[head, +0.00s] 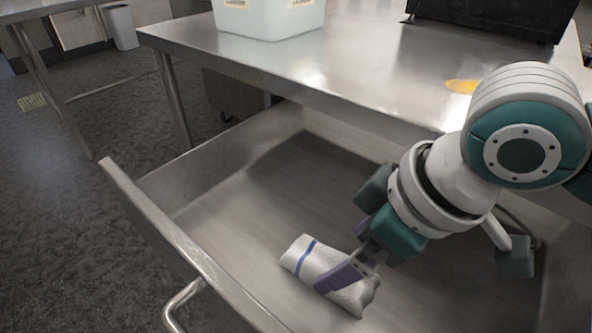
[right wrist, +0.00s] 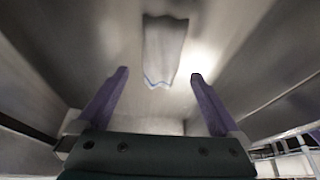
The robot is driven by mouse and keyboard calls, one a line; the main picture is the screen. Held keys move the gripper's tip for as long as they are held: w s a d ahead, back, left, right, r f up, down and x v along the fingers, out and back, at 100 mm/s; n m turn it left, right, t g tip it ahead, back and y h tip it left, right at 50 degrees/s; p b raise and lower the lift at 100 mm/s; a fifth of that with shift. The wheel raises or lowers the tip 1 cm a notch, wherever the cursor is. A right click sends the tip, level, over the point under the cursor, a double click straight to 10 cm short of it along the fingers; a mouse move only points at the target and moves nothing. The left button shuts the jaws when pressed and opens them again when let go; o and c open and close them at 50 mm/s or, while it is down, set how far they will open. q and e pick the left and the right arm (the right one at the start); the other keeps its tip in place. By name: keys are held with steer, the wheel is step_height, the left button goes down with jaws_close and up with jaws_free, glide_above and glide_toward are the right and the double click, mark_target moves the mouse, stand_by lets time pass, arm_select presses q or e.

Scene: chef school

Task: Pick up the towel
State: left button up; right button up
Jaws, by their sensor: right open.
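A folded white towel with a blue stripe (head: 302,258) lies on the floor of an open metal drawer. It also shows in the right wrist view (right wrist: 164,48), ahead of the fingertips and roughly between them. My right gripper (head: 326,283) reaches down into the drawer; its purple finger covers part of the towel in the head view. In the right wrist view the two purple fingers (right wrist: 159,76) are spread wide with nothing between them. Whether a finger touches the towel I cannot tell. My left gripper is not in view.
The drawer (head: 205,262) has raised walls around the towel and a bar handle (head: 180,305) at its front. A steel tabletop (head: 350,70) overhangs its back, bearing a pale bin (head: 268,18) and a black box (head: 490,15). The drawer floor left of the towel is clear.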

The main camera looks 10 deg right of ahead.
mark_target(330, 267)
steer(key=x, duration=0.2)
steer(key=b+x, duration=0.1)
steer(key=shift+s+d+f, duration=0.1)
steer(key=shift+s+f, duration=0.1)
steer(key=shift+s, duration=0.1)
steer(key=shift+w+f, duration=0.2)
steer(key=shift+f, duration=0.1)
steer(key=c, duration=1.4)
